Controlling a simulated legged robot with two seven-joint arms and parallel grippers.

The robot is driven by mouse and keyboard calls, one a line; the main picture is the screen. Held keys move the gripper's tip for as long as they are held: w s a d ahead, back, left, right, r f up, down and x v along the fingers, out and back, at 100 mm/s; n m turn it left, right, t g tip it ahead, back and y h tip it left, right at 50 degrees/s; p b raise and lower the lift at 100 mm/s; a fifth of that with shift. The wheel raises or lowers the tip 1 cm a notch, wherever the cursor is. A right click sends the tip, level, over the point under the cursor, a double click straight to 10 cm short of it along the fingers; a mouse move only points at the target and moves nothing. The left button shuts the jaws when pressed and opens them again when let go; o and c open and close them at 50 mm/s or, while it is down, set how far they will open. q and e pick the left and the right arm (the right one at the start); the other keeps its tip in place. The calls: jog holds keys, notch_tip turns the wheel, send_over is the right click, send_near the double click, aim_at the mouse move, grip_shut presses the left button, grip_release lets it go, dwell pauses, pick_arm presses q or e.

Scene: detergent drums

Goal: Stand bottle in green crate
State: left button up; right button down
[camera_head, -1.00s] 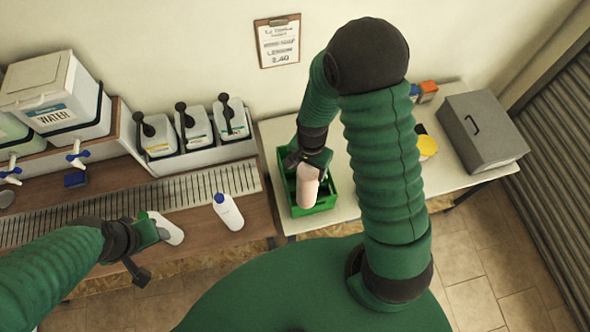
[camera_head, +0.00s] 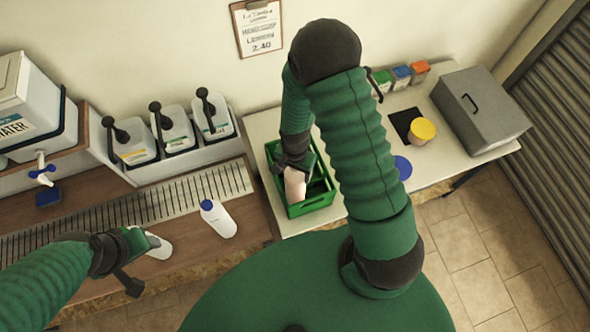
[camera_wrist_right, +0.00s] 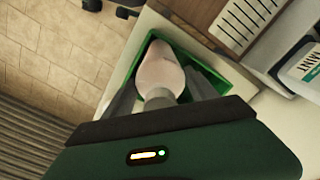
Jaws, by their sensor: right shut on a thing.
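The green crate (camera_head: 311,206) stands on the pale table, right of the brown counter. My right gripper (camera_head: 297,165) points down over it, shut on a pale pinkish bottle (camera_head: 295,189). In the right wrist view, the fingers (camera_wrist_right: 160,100) hold the bottle (camera_wrist_right: 160,71) by its narrow neck, with its wide end pointing away from the gripper. The crate's green walls (camera_wrist_right: 226,69) show around it. Whether the bottle touches the crate floor is hidden. My left gripper (camera_head: 140,250) is beside a white bottle (camera_head: 160,247) at the counter; its grip is unclear.
A white bottle with a blue cap (camera_head: 219,219) is on the counter, near the slotted drain grate (camera_head: 180,200). Several pump containers (camera_head: 172,127) stand behind. Right of my arm are a yellow-lidded tub (camera_head: 421,130), a blue disc (camera_head: 402,167) and a grey box (camera_head: 480,112).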

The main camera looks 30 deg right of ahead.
jog(key=shift+d+f+b, duration=0.1)
jog(key=shift+f+b, duration=0.2)
jog(key=shift+f, duration=0.15)
jog(key=f+b, duration=0.2)
jog(key=shift+s+f, duration=0.3)
jog(key=shift+f+b, duration=0.15)
jog(key=shift+b, duration=0.15)
jog(key=shift+r, duration=0.2)
jog(key=shift+w+f, duration=0.1)
jog(key=shift+c, duration=1.3)
grip_release()
